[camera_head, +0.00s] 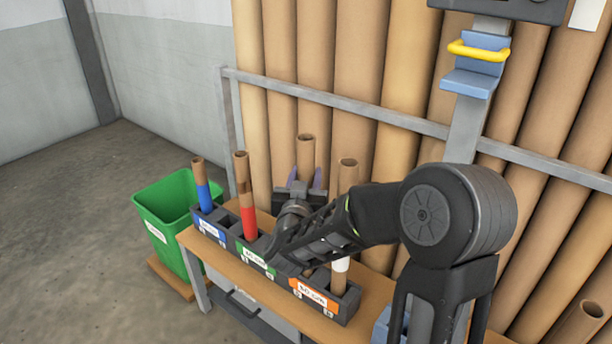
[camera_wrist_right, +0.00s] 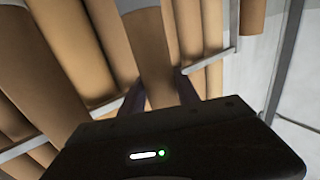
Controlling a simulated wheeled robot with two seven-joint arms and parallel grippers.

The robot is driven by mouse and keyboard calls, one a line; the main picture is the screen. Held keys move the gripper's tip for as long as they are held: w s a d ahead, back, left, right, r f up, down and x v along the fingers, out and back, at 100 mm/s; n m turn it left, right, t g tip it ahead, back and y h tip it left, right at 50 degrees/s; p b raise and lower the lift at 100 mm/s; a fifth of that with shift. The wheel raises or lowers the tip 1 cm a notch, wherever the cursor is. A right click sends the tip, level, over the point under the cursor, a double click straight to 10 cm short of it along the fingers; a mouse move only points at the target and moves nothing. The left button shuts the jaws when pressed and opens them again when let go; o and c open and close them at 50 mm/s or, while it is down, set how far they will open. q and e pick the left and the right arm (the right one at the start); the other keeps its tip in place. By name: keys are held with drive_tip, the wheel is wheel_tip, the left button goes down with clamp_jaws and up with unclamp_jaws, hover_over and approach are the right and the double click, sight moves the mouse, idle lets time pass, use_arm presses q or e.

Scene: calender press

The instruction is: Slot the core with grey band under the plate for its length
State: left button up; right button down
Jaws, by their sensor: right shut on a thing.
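My right gripper (camera_head: 305,180) is shut on an upright brown core (camera_head: 306,152) behind the row of dark slots. In the right wrist view, the core (camera_wrist_right: 152,50) stands between the two fingers (camera_wrist_right: 160,90), with a grey band (camera_wrist_right: 130,5) at the top edge of the picture. The dark slots carry a blue plate (camera_head: 211,230), a green plate (camera_head: 255,258) and an orange plate (camera_head: 314,294). My arm covers part of the slots, and the lower part of the held core is hidden in the head view. My left gripper is not in view.
Blue-banded (camera_head: 204,194) and red-banded (camera_head: 248,215) cores stand in the left slots. A white-banded core (camera_head: 341,264) stands at the orange plate. A green bin (camera_head: 165,215) is left of the bench (camera_head: 225,265). Tall tubes and a grey rail (camera_head: 300,92) stand behind.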

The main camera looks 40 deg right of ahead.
drive_tip(key=shift+f+b, duration=0.7)
drive_tip(key=shift+f, duration=0.15)
drive_tip(key=c, duration=0.8)
unclamp_jaws()
drive_tip(key=shift+s+a, duration=0.1)
drive_tip(key=v, duration=0.7)
drive_tip(key=shift+s+a, duration=0.15)
drive_tip(key=shift+s, duration=0.1)
